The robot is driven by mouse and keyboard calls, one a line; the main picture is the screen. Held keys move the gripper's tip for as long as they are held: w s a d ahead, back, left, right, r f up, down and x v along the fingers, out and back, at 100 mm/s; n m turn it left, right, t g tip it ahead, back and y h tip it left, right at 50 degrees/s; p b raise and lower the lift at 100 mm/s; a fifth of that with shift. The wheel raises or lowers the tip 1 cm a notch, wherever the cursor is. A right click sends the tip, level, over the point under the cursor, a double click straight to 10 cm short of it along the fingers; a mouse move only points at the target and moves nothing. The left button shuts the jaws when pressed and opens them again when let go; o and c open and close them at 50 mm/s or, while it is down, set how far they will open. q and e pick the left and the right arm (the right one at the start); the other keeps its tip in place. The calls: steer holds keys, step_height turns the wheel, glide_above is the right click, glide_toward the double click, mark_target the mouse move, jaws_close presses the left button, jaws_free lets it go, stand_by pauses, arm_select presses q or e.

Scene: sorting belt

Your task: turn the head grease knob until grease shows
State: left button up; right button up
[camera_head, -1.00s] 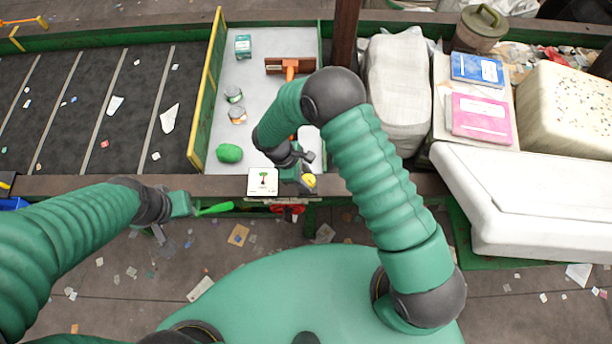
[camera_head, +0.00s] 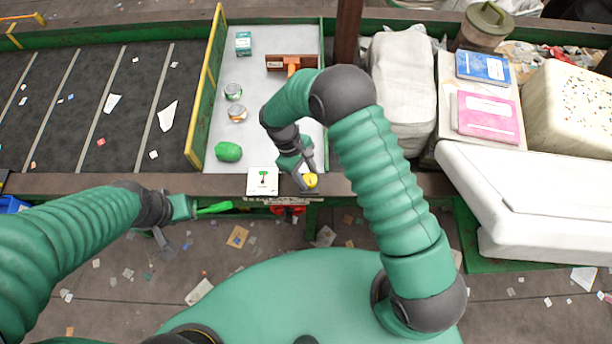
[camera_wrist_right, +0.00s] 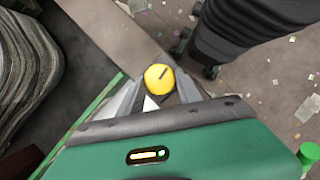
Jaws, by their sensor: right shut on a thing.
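The yellow round knob (camera_head: 311,181) sits at the near rail, right of a white card with a plant picture (camera_head: 263,181). In the right wrist view the yellow knob (camera_wrist_right: 159,77) shows a dark slot mark on its face, between the fingers. My right gripper (camera_head: 305,179) is shut on the knob; it also shows in the right wrist view (camera_wrist_right: 160,92). I see no grease around the knob. My left gripper (camera_head: 178,222) hangs near the front rail, beside a green stick-like piece (camera_head: 214,208); its finger gap is unclear.
The dark belt (camera_head: 75,130) lies left. White bulky items (camera_head: 530,190) crowd the right. Red knobs (camera_head: 288,210) sit below the rail.

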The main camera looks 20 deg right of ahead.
steer(key=shift+d+m, duration=0.15)
steer(key=shift+m, duration=0.45)
jaws_close()
steer(key=o, duration=1.1)
jaws_free()
steer(key=shift+o, duration=1.2)
steer(key=shift+s, duration=0.1)
steer(key=shift+r, duration=0.1)
